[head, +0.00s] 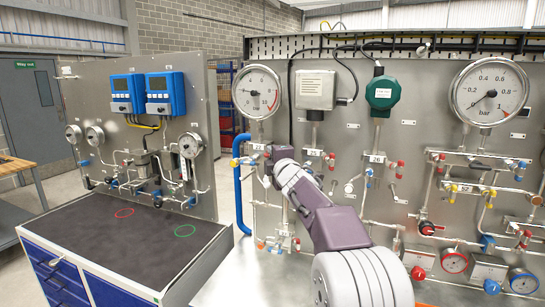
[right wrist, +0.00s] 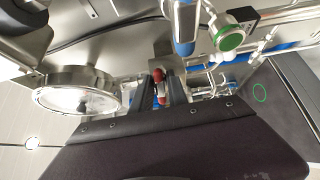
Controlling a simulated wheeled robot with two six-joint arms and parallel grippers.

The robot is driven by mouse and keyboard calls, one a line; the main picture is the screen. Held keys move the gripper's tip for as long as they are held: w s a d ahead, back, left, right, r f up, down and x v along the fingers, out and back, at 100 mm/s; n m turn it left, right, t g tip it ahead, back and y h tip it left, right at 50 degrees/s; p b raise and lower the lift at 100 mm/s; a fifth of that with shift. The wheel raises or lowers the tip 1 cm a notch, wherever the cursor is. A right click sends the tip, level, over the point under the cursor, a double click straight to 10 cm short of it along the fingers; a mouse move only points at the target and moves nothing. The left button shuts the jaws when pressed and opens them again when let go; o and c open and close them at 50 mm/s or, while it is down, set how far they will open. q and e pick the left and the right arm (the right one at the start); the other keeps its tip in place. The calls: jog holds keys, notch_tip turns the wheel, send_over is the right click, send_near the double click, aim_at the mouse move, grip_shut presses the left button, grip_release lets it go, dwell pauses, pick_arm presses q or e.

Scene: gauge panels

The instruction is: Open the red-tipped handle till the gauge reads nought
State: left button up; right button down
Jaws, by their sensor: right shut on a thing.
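The red-tipped handle (right wrist: 158,76) shows in the right wrist view between the two dark fingers of my right gripper (right wrist: 162,93), which is shut on it. In the head view my right gripper (head: 268,168) is at the pipework below the left round gauge (head: 257,92), and my own arm hides most of the handle there. That gauge has a white face marked in bar up to 10; its needle points to the left side, but I cannot read an exact value. It also shows in the right wrist view (right wrist: 78,101), too oblique to read. My left gripper is not in view.
A second gauge (head: 488,93), marked 0 to 1 bar, is at the right of the panel. Other red handles (head: 332,158) and valves crowd the pipework. A blue pipe (head: 238,185) runs beside my right gripper. A dark-topped bench (head: 150,245) stands left.

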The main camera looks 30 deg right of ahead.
jog(key=c, duration=1.5)
grip_release()
jog(key=b+v, duration=0.1)
jog(key=v, duration=0.8)
